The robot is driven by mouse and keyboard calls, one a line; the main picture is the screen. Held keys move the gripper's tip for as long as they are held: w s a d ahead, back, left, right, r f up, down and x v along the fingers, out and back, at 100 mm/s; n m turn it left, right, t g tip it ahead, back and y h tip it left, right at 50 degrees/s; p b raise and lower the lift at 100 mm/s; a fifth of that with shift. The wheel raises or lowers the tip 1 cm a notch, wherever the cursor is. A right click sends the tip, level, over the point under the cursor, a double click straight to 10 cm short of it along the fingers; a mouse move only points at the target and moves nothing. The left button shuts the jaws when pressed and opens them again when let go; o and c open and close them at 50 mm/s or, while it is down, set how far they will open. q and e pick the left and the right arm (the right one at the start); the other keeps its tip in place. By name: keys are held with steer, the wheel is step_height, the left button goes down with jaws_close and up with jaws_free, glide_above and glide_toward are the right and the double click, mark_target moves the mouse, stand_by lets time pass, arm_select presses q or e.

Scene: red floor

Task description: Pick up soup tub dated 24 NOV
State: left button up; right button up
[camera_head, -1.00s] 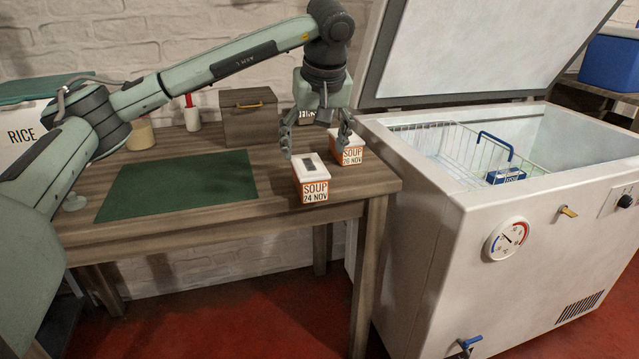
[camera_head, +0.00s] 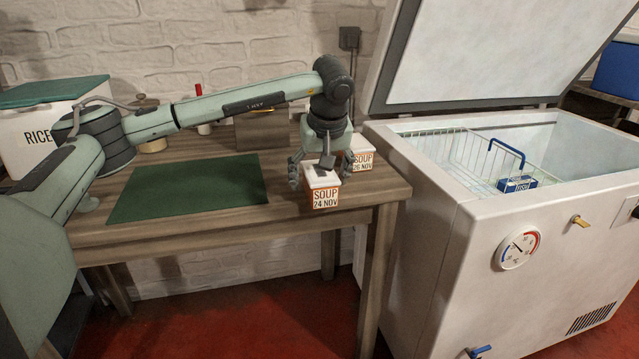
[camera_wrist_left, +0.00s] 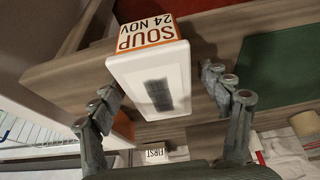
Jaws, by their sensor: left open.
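The soup tub dated 24 NOV (camera_head: 325,195) stands upright near the table's front right edge. It has a white lid with a dark patch and an orange and white label. It also shows in the left wrist view (camera_wrist_left: 148,75), label at the top. My left gripper (camera_head: 318,178) points down at this tub. Its open fingers (camera_wrist_left: 165,105) are on either side of the lid, with gaps between them and the tub in the wrist view. A second soup tub dated 26 NOV (camera_head: 363,158) stands behind and to the right, partly hidden by my gripper. My right gripper is not in view.
The wooden table (camera_head: 190,231) carries a green mat (camera_head: 190,188), a wooden box (camera_head: 262,131) and a white RICE bin (camera_head: 50,135). An open chest freezer (camera_head: 470,235) with a wire basket (camera_head: 470,155) and a blue packet (camera_head: 517,184) stands close at right.

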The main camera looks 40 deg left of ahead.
arm_select(q)
steer(key=shift+f, duration=0.25)
steer(key=shift+c, duration=0.4)
steer(key=c, duration=1.5)
steer(key=shift+r, duration=0.1)
